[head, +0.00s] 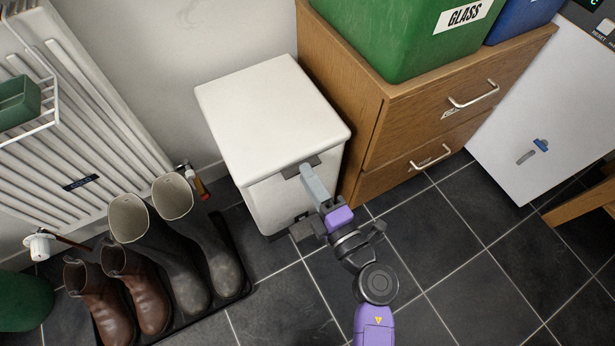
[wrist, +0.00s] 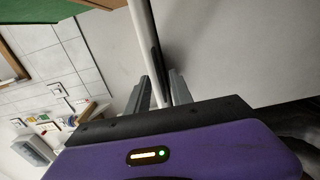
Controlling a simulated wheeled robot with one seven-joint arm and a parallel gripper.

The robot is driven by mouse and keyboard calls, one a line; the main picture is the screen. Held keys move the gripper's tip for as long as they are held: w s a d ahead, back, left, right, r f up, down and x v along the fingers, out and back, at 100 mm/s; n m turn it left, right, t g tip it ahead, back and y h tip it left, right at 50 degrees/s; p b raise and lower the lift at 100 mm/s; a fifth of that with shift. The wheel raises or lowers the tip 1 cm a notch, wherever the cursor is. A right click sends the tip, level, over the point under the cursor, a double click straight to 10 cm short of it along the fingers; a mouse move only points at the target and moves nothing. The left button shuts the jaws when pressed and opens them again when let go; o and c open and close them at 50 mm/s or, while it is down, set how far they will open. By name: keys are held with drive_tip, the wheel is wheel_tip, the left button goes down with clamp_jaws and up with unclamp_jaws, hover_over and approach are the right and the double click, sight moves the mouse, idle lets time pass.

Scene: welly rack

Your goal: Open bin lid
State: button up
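The white bin (head: 285,200) stands against the wall, left of the wooden drawer unit. Its white lid (head: 268,112) looks down flat on top, with a small dark patch at the front edge. My gripper (head: 308,174) is at that front edge, reaching in from the front. In the wrist view the two grey fingers of my gripper (wrist: 160,78) are spread apart. The pale lid edge (wrist: 144,40) runs between them, with a dark strip beside it and the bin's front (wrist: 240,50) to the right. Whether either finger touches the lid is unclear.
The wooden drawer unit (head: 372,135) stands close to the bin's right, carrying a green GLASS box (head: 415,40). Grey wellies (head: 165,250) and brown boots (head: 135,285) stand on a black tray (head: 238,262) to the left. Tiled floor (head: 430,255) is clear in front.

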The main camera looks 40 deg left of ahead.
drive_tip(key=shift+w+a, duration=0.15)
drive_tip(key=shift+a, duration=0.3)
drive_tip(key=shift+c, duration=0.5)
clamp_jaws()
idle(0.6)
